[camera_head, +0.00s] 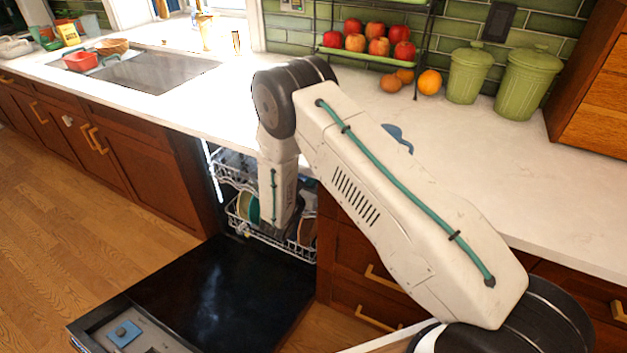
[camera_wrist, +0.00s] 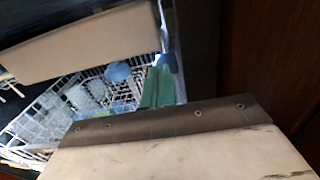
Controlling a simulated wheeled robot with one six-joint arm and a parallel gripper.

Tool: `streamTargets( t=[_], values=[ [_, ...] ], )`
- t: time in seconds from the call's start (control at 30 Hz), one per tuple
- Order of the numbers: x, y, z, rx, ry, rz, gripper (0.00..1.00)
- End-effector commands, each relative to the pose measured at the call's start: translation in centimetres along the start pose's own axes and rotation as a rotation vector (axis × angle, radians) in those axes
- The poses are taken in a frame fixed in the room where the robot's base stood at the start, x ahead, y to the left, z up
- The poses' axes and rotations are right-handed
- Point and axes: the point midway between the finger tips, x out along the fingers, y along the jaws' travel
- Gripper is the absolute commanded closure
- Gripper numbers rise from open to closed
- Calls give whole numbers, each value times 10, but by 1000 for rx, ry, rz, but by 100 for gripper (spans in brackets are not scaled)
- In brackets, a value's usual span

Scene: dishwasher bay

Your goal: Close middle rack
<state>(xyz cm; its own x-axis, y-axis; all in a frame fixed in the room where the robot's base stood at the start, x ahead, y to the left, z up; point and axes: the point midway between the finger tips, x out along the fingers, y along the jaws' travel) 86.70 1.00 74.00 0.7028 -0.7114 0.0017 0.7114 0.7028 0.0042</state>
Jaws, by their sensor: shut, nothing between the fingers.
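The dishwasher stands open under the counter, its dark door (camera_head: 215,290) folded down flat. The middle rack (camera_head: 232,176), white wire, shows at the opening above the lower rack; my arm covers much of it, so how far it is out is hard to tell. My forearm comes down in front of the racks, and my gripper's end is hidden in the head view.
The lower rack (camera_head: 243,224) holds dishes, some green. A blue round dish (camera_wrist: 118,72) sits among the wires. A dark cabinet side (camera_wrist: 270,60) is close on the right in the wrist view. The white counter (camera_head: 205,112) lies above, and wooden floor (camera_head: 70,230) is free at left.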

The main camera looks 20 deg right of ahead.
Motion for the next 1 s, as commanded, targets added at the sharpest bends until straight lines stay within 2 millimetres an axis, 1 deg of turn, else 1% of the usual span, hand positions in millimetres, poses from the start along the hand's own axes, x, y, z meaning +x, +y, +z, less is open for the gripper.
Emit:
streamTargets(
  t=[0.03, 0.13, 0.2, 0.3, 0.4, 0.5, 0.6, 0.7, 0.87, 0.93, 0.97, 1.0],
  values=[
    [-11, 3, 0, -2, 1, 7, 100],
    [-34, 9, -1, -6, 1, 17, 100],
    [-54, 10, -1, -8, 2, 21, 100],
    [-76, 8, -2, -7, 3, 17, 100],
    [-95, 7, -2, -8, 2, 15, 100],
    [-109, 5, -2, -8, 2, 12, 100],
    [-120, 4, -2, -8, 2, 10, 100],
    [-125, 4, -2, -8, 3, 10, 100],
    [-127, 4, -3, -4, 6, 9, 100],
    [-127, -2, -5, -1, 19, -16, 100],
    [-128, -7, -7, -2, 27, -34, 100],
    [-128, -17, -10, -6, 39, -67, 100]
  ],
)
